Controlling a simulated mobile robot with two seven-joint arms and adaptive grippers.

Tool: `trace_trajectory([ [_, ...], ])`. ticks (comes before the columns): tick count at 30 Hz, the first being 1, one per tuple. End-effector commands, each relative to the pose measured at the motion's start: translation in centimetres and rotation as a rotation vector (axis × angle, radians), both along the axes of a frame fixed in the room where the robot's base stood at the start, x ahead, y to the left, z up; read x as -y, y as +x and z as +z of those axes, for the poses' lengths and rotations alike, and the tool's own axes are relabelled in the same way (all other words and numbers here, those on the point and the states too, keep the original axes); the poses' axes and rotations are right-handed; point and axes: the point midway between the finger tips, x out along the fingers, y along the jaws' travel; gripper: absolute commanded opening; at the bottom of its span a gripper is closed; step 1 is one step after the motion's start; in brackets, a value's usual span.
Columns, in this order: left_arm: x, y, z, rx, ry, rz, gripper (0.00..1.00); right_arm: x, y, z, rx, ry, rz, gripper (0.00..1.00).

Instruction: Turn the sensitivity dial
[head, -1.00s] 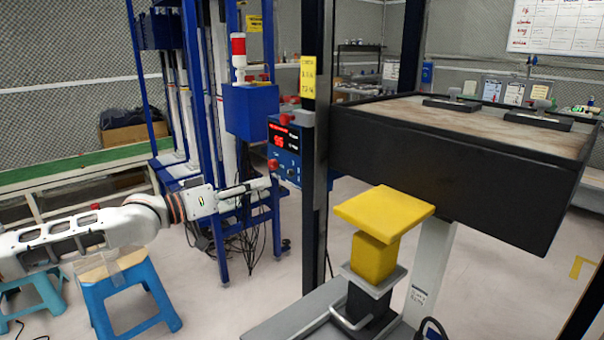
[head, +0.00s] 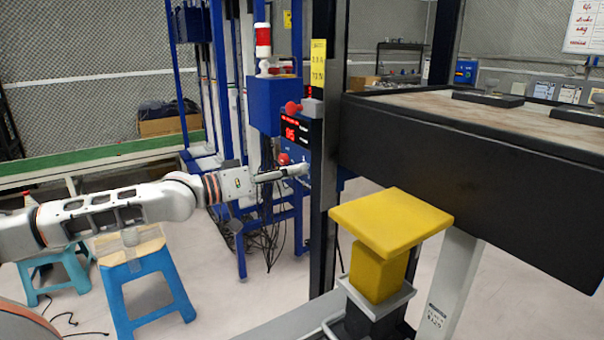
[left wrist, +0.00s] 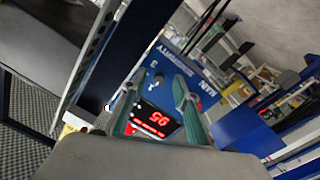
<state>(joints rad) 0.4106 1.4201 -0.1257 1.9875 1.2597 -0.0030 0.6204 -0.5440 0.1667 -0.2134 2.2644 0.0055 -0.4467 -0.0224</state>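The blue control box (head: 291,150) is mounted on the dark post, with a lit red number display (head: 297,131) on its front. In the left wrist view the box's face (left wrist: 172,66) shows upside down, with white lettering including "SENSITIVITY" and the red display (left wrist: 152,121). A small dark knob (left wrist: 158,79) shows near the lettering; I cannot tell surely that it is the dial. My left gripper (head: 303,170) is at the box's lower front. In the left wrist view its fingers (left wrist: 160,80) are apart with the panel between them. Contact cannot be told. My right gripper is not in view.
The dark post (head: 323,200) stands just right of the gripper. A large black-sided table (head: 460,160) and a yellow block stand (head: 390,222) are to the right. Red buttons (head: 292,108) are on the box. A blue stool (head: 150,285) stands below my left arm.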

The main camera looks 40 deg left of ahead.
Motion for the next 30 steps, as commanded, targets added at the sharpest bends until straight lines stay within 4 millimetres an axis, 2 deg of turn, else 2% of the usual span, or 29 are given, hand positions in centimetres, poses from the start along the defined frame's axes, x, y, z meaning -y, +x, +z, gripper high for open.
trace_trajectory([
  [7, 0.01, 0.0, 0.18, 0.002, 0.0, 0.0, 0.3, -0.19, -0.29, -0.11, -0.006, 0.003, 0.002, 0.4],
  [8, 0.01, 0.0, 0.18, 0.002, 0.0, 0.0, 0.25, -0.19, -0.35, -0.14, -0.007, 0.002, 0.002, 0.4],
  [9, 0.01, 0.0, 0.17, 0.002, 0.0, 0.0, 0.15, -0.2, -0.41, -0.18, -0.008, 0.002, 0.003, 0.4],
  [11, 0.01, 0.0, 0.15, 0.001, -0.001, 0.0, 0.0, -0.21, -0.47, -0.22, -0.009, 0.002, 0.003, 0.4],
  [23, 0.04, -0.02, 0.16, 0.013, 0.028, -0.001, 0.0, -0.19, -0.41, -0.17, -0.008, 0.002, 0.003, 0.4],
  [30, 0.05, -0.02, 0.24, 0.064, 0.148, 0.0, 0.0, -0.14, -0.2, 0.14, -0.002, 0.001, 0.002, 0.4],
])
